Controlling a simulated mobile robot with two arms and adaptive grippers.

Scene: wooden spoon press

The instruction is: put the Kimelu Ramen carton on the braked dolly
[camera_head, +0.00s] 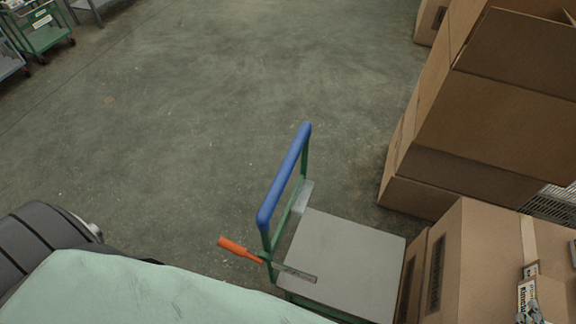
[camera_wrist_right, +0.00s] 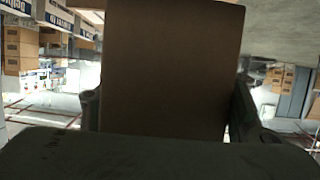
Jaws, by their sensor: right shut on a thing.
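The dolly (camera_head: 345,262) has a grey deck, a green frame and a blue push handle. An orange-gripped lever (camera_head: 239,249) sticks out at its left side. A brown cardboard carton (camera_head: 492,262) with tape and a small label stands at the lower right, just right of the deck. I cannot read its name. My left gripper is out of view.
Large brown boxes (camera_head: 490,110) are stacked at the right, behind the dolly. A pale green surface (camera_head: 130,290) fills the lower left, with a dark wheel-like shape (camera_head: 40,240) beside it. The concrete floor between is clear.

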